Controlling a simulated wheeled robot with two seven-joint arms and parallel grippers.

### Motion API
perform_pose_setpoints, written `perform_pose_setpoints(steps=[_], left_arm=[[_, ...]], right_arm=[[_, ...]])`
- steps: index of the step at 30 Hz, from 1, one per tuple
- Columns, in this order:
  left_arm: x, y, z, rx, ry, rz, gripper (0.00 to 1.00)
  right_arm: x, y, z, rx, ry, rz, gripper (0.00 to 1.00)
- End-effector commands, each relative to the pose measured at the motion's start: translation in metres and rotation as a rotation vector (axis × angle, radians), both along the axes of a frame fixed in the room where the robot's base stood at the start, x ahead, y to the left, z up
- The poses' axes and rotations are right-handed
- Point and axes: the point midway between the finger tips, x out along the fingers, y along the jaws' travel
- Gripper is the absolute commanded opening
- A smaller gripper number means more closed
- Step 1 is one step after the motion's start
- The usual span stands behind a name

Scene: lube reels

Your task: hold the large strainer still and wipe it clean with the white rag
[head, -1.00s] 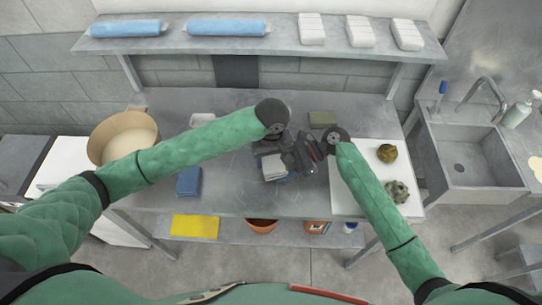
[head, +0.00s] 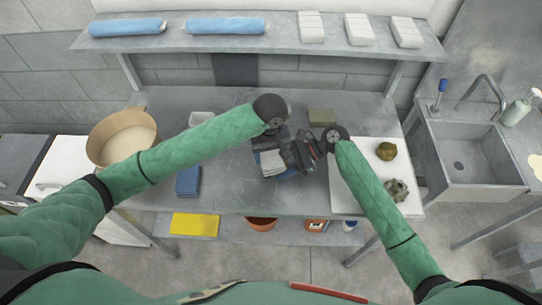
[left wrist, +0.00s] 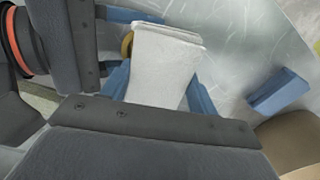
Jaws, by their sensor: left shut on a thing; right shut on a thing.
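The white rag (left wrist: 165,62) fills the middle of the left wrist view as a folded pad. It also shows in the head view (head: 271,161), above the table. My left gripper (head: 277,148) is shut on it, with blue parts beside the pad. My right gripper (head: 300,157) is shut close beside my left one, from the right. A small ochre edge (left wrist: 127,44) shows between the right gripper and the rag; it seems to be part of the large strainer, whose remainder is hidden by the grippers and rag.
A white board (head: 350,203) at right bears two lumpy objects. An olive block (head: 322,117) lies behind the grippers. A shelf (head: 270,43) spans the back.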

Motion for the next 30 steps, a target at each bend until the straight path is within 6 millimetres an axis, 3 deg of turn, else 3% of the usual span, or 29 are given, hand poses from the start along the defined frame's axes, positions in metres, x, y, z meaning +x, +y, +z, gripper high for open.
perform_pose_setpoints(steps=[15, 30], left_arm=[[-0.028, -0.009, 0.000, -0.001, 0.000, 0.001, 0.41], [-0.002, -0.001, -0.001, -0.001, 0.000, 0.001, 0.41]], right_arm=[[0.000, 0.000, 0.000, 0.000, 0.000, 0.000, 0.35], [0.000, 0.000, 0.000, 0.000, 0.000, 0.000, 0.35]])
